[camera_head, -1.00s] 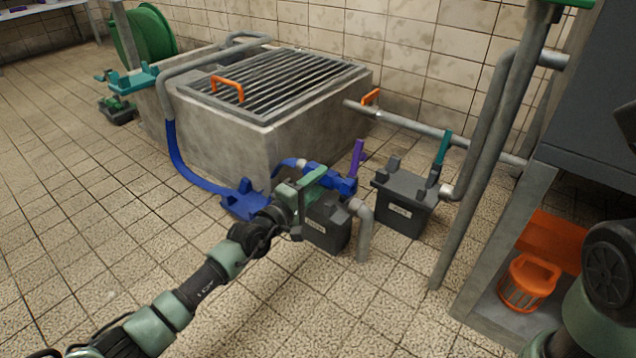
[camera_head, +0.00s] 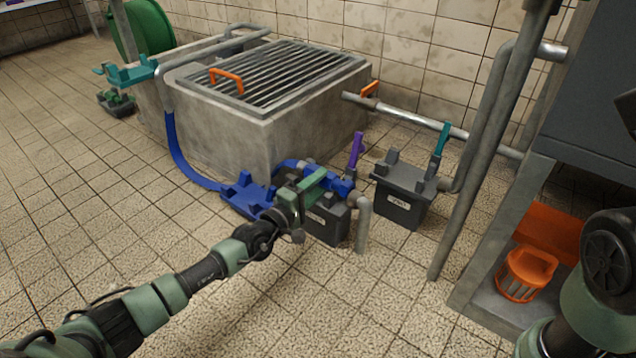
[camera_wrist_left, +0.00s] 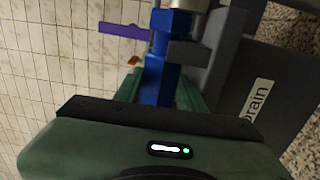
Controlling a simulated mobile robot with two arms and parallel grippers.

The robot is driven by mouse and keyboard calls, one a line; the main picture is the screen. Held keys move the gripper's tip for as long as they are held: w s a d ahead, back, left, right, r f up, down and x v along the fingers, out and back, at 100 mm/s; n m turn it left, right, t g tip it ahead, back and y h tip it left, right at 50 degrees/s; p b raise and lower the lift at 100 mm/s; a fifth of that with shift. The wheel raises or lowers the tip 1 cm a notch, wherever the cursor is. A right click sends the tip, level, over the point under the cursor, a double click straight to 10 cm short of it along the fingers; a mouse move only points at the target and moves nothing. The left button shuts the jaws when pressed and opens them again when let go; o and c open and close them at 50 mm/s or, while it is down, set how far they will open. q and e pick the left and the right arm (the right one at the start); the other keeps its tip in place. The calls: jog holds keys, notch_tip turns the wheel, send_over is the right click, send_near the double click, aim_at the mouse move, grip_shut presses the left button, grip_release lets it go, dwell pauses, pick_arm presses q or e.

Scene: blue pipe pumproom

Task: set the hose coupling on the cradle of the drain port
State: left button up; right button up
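The blue hose coupling (camera_head: 342,186) lies at the top of the dark grey drain port box (camera_head: 322,226), close to its grey pipe elbow (camera_head: 362,212). In the left wrist view the coupling (camera_wrist_left: 158,75) passes beside a dark upright of the cradle (camera_wrist_left: 188,52), and the box (camera_wrist_left: 270,85) bears a "drain" label. My left gripper (camera_head: 310,188) has its green fingers on either side of the coupling and appears shut on it. The fingers partly hide the cradle, so I cannot tell whether the coupling is fully seated. My right gripper is out of view.
A purple lever (camera_head: 356,150) stands behind the drain port. A second dark box (camera_head: 402,196) with a teal lever (camera_head: 441,139) is to the right. A blue holder (camera_head: 246,192) lies left, beside the blue hose (camera_head: 183,165) and concrete basin (camera_head: 235,140). Front floor is clear.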

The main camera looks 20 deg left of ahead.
pick_arm(q)
jog(key=shift+s+f, duration=0.35)
jog(key=shift+f, duration=0.55)
jog(key=r+p+v, duration=0.1)
jog(key=p+v, duration=0.3)
jog(key=v, duration=0.3)
jog(key=shift+a+r+p, duration=0.2)
jog(key=shift+p, duration=0.15)
jog(key=shift+s+d+r, duration=0.1)
jog(key=shift+r, duration=0.05)
